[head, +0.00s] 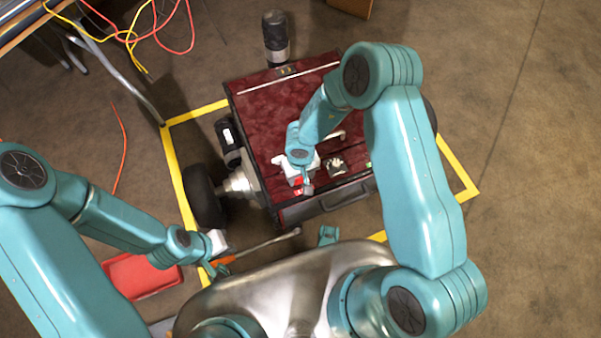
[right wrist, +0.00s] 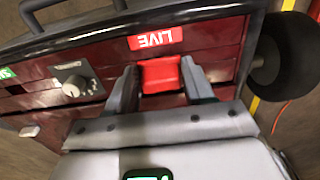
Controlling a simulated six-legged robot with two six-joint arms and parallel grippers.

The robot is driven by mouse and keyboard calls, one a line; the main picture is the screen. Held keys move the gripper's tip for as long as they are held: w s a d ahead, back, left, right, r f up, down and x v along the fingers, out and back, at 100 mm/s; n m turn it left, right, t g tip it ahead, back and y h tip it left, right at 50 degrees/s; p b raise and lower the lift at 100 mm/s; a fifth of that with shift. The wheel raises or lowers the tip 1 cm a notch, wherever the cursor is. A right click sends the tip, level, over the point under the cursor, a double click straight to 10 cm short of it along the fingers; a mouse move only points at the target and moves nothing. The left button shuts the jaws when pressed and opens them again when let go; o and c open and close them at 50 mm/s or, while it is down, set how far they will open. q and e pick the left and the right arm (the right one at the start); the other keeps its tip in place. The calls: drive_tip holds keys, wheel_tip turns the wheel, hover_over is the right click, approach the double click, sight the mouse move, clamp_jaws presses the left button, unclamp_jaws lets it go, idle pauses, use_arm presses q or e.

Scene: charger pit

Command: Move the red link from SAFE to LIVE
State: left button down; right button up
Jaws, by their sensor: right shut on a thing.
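The red link (right wrist: 160,75) sits between the two fingers of my right gripper (right wrist: 161,88) in the right wrist view, right beside the red LIVE label (right wrist: 155,38). I cannot tell whether it is seated or held just above the panel. In the head view, my right gripper (head: 304,188) is over the near left part of the dark red machine top (head: 270,115). The green SAFE label (right wrist: 7,73) is cut off at the left edge of the wrist view. My left gripper (head: 216,243) is low at the left, away from the machine; its fingers are unclear.
A knob (right wrist: 73,86) stands on the panel between the labels. A black wheel (head: 203,195) is at the machine's left. A red tray (head: 142,275) and an orange-handled rod (head: 262,246) lie near my left gripper. Yellow lines (head: 175,170) frame the machine; floor at right is clear.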

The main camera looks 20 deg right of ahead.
drive_tip(key=shift+f, duration=0.55)
drive_tip(key=o, duration=1.1)
drive_tip(key=shift+r, duration=0.1)
wheel_tip(320, 180, up, 16)
drive_tip(key=p, duration=1)
drive_tip(key=shift+r, duration=0.1)
